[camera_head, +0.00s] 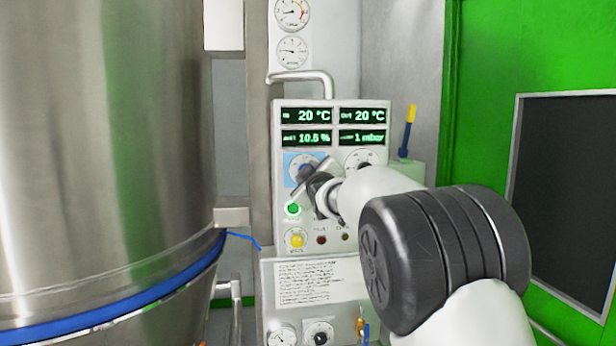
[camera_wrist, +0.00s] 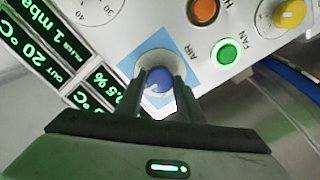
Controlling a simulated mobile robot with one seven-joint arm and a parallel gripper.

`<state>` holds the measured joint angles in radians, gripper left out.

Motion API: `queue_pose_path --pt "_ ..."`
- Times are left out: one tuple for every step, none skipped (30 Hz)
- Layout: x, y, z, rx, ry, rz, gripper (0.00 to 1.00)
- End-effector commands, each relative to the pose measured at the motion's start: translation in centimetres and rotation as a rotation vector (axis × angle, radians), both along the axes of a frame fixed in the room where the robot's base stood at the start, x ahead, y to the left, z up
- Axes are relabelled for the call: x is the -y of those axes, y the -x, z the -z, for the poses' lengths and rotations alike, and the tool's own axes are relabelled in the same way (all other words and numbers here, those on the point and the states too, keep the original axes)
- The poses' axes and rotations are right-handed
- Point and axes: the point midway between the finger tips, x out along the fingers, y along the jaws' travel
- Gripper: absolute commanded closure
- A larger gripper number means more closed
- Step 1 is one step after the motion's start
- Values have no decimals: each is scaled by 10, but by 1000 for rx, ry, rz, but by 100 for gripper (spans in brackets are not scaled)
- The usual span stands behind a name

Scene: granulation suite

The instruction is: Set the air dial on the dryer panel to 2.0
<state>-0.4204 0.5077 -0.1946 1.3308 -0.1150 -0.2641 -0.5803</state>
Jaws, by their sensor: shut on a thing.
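The dryer panel (camera_head: 282,185) stands upright at the middle of the head view. Its air dial (camera_wrist: 158,82) is a blue knob with a white pointer line, on a light-blue square beside the word AIR in the wrist view. In the head view the dial (camera_head: 303,168) is partly covered by my gripper (camera_head: 308,184). In the wrist view my gripper (camera_wrist: 163,90) has one finger on each side of the knob and is shut on it. The scale number at the pointer cannot be read. The panel displays show 20 °C, 20 °C, 10.5 % and 1 mbar.
A green FAN button (camera_wrist: 226,52), an orange button (camera_wrist: 203,11) and a yellow knob (camera_wrist: 289,14) sit close to the dial. Another dial (camera_head: 361,158) is to its right. A large steel vessel (camera_head: 100,150) fills the left, and a bent handle (camera_head: 305,76) sticks out above the panel.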

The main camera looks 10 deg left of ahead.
Motion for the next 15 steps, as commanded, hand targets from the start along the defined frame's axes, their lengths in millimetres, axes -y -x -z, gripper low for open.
queue_pose_path --pt "0 0 0 0 1 -1 88" --pt "0 0 0 0 2 -1 88" --pt "0 0 0 0 2 -1 88" --pt "0 0 0 0 1 -1 88" --pt "0 0 0 0 1 -1 88" --pt "0 0 0 0 1 -1 88" --pt "0 0 0 0 1 -1 88" --pt "0 0 0 0 1 -1 88" --pt "0 0 0 0 1 -1 88" --pt "0 0 0 0 1 -1 63" --pt "0 0 0 -1 0 -1 58" --pt "0 0 0 -1 0 -1 51" --pt "0 0 0 -1 0 -1 47" --pt "0 0 0 -1 0 -1 47" --pt "0 0 0 0 0 0 47"
